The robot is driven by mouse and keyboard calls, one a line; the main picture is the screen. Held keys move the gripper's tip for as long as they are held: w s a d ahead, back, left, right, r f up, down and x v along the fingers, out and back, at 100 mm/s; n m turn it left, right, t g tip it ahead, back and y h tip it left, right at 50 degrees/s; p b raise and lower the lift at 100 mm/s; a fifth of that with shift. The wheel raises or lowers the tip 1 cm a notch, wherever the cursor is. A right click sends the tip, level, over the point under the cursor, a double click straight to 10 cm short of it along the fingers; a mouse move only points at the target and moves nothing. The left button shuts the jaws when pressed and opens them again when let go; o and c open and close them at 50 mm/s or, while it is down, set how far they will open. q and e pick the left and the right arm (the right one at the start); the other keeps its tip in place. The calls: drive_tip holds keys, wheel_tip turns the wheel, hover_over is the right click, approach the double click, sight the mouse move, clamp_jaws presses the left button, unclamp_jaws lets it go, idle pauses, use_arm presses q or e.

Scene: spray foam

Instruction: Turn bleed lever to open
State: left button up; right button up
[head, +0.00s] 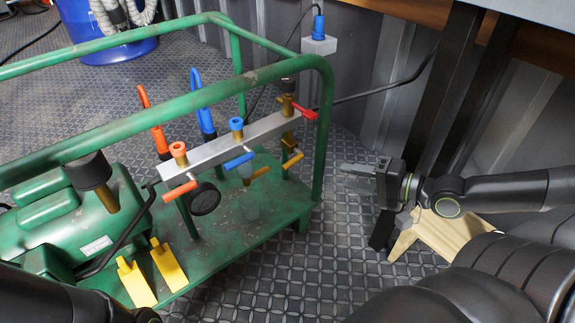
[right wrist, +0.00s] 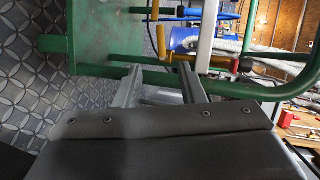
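A grey manifold bar (head: 225,145) on the green cart carries several small levers. An orange lever (head: 180,191), a blue lever (head: 239,161) and yellow levers (head: 292,161) stick out along it. A red lever (head: 304,111) sits at its right end, on a brass fitting (head: 288,107). No label shows which is the bleed lever. My right gripper (head: 346,176) is right of the cart, apart from the levers. The right wrist view shows its two fingers (right wrist: 158,82) spread with nothing between them, and a yellow lever (right wrist: 221,63) beyond. My left gripper is out of view.
The cart's green rail (head: 328,130) stands between my right gripper and the manifold. A black hose (head: 385,88) runs from the cart's right end to the wall. A wooden piece (head: 440,235) lies below my right wrist. Bare patterned floor (head: 330,240) is right of the cart.

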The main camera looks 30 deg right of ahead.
drive_tip(key=p, duration=0.1)
approach(289, 162)
drive_tip(key=shift+f+b+x, duration=0.2)
drive_tip(key=shift+b+x, duration=0.6)
drive_tip(key=shift+x, duration=1.75)
drive_tip(key=shift+f+b+x, duration=0.2)
drive_tip(key=shift+b+x, duration=0.55)
drive_tip(key=shift+x, duration=1.85)
drive_tip(key=shift+s, duration=0.2)
clamp_jaws()
